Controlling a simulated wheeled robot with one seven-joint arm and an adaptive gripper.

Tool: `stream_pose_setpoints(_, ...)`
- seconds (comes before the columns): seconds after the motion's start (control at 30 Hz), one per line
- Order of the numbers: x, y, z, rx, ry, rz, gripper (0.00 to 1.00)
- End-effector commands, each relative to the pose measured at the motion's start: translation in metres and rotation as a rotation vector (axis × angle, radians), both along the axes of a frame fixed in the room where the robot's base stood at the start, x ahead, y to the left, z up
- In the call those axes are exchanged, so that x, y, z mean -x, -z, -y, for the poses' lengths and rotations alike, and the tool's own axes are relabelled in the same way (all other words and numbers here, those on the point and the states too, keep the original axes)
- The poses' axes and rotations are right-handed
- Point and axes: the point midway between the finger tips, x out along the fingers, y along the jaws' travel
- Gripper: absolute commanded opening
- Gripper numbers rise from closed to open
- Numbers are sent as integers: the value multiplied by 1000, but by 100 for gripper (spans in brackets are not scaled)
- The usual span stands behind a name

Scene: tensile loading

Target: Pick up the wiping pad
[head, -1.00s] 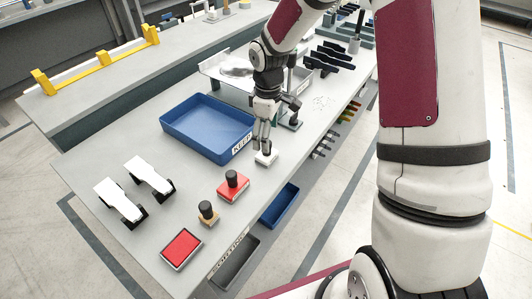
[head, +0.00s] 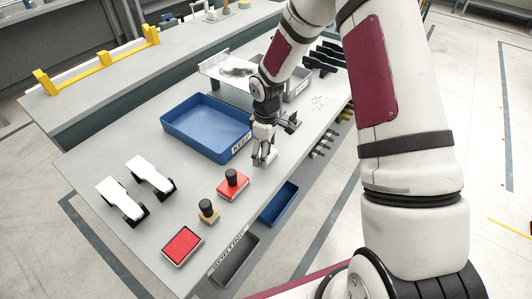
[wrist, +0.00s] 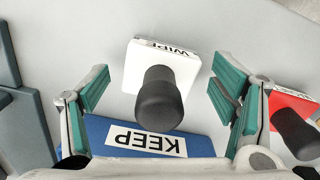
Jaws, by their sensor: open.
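The wiping pad (wrist: 150,62) is a white block marked WIPE with an upright black knob (wrist: 160,98), in the middle of the wrist view. My gripper (wrist: 163,88) is open. Its two green-padded fingers stand left and right of the pad, with gaps between them and the knob. In the head view my gripper (head: 263,160) is low over the table beside the blue tray, and it largely hides the pad.
A blue tray marked KEEP (head: 171,122) is next to my gripper. Two white-topped pieces (head: 120,200) stand at left.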

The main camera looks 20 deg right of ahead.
Motion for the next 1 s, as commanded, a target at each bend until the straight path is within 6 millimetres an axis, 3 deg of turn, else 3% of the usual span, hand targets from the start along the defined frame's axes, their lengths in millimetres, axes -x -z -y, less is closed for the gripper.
stream_pose_setpoints(0.03,0,0,0,0,0,0,73)
stream_pose_setpoints(0.23,0,0,0,0,0,0,28)
stream_pose_setpoints(0.67,0,-3,0,0,0,0,27)
stream_pose_setpoints(1.0,2,-38,0,1,-1,2,27)
